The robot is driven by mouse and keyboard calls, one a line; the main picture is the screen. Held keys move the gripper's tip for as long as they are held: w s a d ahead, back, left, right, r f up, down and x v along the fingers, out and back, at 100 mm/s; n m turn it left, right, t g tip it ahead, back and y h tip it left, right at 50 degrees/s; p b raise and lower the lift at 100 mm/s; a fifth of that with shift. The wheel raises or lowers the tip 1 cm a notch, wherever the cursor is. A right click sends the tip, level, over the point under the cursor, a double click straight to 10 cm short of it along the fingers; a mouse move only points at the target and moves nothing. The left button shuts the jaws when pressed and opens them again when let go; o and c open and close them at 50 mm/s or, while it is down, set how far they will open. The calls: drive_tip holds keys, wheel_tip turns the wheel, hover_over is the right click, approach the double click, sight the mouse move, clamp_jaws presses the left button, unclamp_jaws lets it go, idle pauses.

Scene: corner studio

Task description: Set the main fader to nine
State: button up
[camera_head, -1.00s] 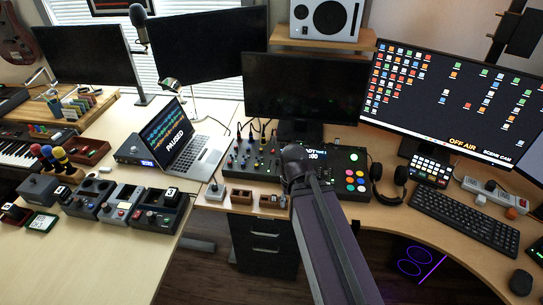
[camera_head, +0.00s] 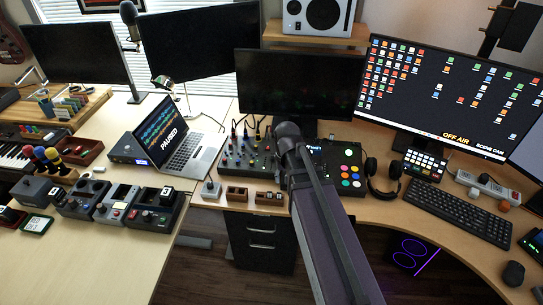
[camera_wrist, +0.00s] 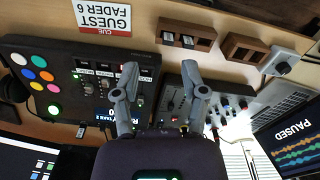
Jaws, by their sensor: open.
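The dark control console (camera_head: 357,165) with coloured round buttons stands right of my arm in the head view; my arm hides its left part. In the wrist view the console (camera_wrist: 88,112) shows upside down, with sliders and small labels between the buttons and my gripper. I cannot tell for certain which slider is the main fader or where it is set. My gripper (camera_wrist: 159,72) is open, its two fingers wide apart and nothing visible between them. The left finger overlaps the console's edge in the picture; contact cannot be told. In the head view my fingers are hidden.
A mixer (camera_head: 235,155) with knobs stands left of the console; it also shows in the wrist view (camera_wrist: 215,100), behind the right finger. A cue card (camera_wrist: 104,16) reads guest fader 6. Small wooden boxes (camera_head: 237,194) line the desk's front edge. A laptop (camera_head: 190,150) stands further left.

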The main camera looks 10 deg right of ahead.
sight(272, 158)
drive_tip(key=w+r+m+p, duration=0.2)
drive_tip(key=w, duration=2)
drive_tip(key=shift+r+m, duration=0.3)
drive_tip(key=shift+r, duration=0.05)
drive_tip(key=shift+w+f, duration=0.1)
drive_tip(key=shift+f, duration=0.1)
wheel_tip(272, 158, down, 13)
drive_tip(key=b, duration=1.3)
drive_tip(key=shift+f, duration=0.15)
clamp_jaws()
